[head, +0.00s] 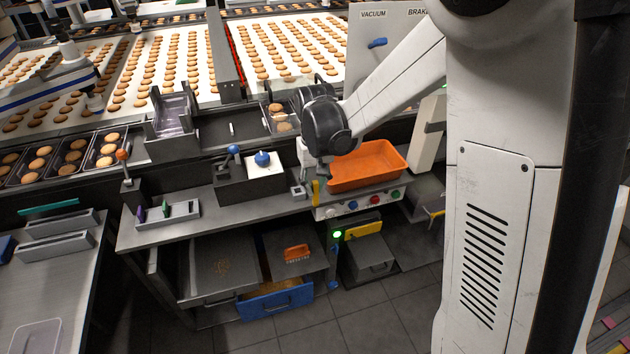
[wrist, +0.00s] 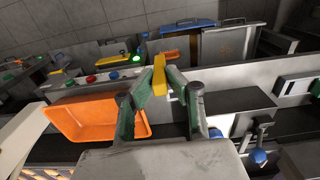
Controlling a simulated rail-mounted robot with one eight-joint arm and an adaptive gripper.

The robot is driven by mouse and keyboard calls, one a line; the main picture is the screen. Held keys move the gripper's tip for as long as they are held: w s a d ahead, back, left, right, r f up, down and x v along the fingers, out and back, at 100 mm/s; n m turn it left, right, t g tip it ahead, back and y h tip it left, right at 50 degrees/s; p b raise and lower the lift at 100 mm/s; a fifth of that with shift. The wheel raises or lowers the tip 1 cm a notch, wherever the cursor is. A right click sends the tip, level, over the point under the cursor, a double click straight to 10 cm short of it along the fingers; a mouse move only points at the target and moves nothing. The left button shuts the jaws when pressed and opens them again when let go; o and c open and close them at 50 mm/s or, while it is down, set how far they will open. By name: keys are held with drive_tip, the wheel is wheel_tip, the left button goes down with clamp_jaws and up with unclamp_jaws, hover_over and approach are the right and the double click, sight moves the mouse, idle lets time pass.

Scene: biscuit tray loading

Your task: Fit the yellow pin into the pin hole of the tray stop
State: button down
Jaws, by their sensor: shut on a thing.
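My gripper (wrist: 160,75) is shut on the yellow pin (wrist: 161,88), which stands between the two green-sided fingers in the wrist view. In the head view the yellow pin (head: 316,190) shows upright below my wrist, near the bench's front edge and left of the orange bin. My fingers are mostly hidden there. A small grey block (head: 298,191) sits on the bench just left of the pin and apart from it. It may be the tray stop, but I cannot make out a pin hole.
The orange bin (head: 367,165) stands close on the right. A dark box with a white top and blue knob (head: 262,158) stands at left. A panel of coloured buttons (head: 375,199) runs below the bin. Bare bench (head: 225,205) lies at the front left.

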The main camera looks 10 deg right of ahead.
drive_tip(key=shift+w+d+f+p, duration=0.25)
drive_tip(key=shift+w+d+f, duration=0.35)
drive_tip(key=shift+w+f, duration=1.2)
drive_tip(key=shift+w+d+f+p, duration=0.2)
drive_tip(key=shift+w+d+f, duration=0.4)
drive_tip(key=shift+w+f, duration=1.15)
drive_tip(key=shift+w+d+f+p, duration=0.25)
drive_tip(key=shift+w+d+f, duration=0.35)
drive_tip(key=shift+w+f, duration=1.2)
drive_tip(key=shift+f, duration=0.25)
drive_tip(key=c, duration=1.7)
unclamp_jaws()
drive_tip(key=shift+r, duration=0.1)
drive_tip(key=shift+r, duration=0.1)
